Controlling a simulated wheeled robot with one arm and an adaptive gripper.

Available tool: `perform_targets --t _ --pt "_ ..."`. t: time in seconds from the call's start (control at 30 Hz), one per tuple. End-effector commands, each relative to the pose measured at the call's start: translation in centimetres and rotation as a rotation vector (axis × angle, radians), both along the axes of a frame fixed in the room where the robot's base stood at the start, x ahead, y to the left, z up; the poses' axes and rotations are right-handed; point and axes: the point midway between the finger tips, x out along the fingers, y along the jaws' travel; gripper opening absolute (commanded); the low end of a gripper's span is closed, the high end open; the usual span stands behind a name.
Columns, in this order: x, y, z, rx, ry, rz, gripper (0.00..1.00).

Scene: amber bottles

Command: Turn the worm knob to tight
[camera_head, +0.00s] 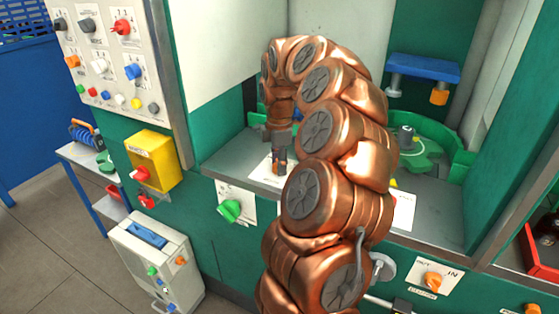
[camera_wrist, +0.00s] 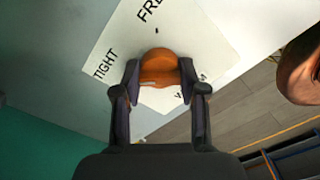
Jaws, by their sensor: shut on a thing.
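The worm knob (camera_wrist: 159,68) is orange and sits on a white label plate (camera_wrist: 110,50) in the wrist view. The plate reads "TIGHT" at its left, "FRE…" at its top, and partly hidden letters at its lower right. My gripper (camera_wrist: 159,85) is shut on the knob, one dark finger on each side. I cannot tell which word the knob points to. In the head view my gripper (camera_head: 279,166) points down at a white plate (camera_head: 260,172) on the grey ledge; the knob is hidden there.
A green knob (camera_head: 230,210) is on the front panel below the ledge. A yellow box (camera_head: 152,160) with a red knob and a white switch panel (camera_head: 118,62) are at the left. A green round fixture (camera_head: 420,150) and a blue-topped stand (camera_head: 423,68) are at the right.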

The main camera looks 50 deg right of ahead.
Motion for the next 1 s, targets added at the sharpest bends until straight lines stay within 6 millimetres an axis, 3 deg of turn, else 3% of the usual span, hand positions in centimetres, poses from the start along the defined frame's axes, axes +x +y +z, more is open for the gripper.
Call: perform_targets --t 0.63,0.67,0.9,1.0 --pt "0.05 -0.12 0.08 -0.004 -0.002 0.052 0.07" --pt "0.05 -0.12 0.08 -0.004 -0.002 0.052 0.43" --pt "0.03 -0.06 0.05 -0.003 -0.001 0.051 0.67" --pt "0.03 -0.04 0.04 -0.002 -0.001 0.051 0.67"
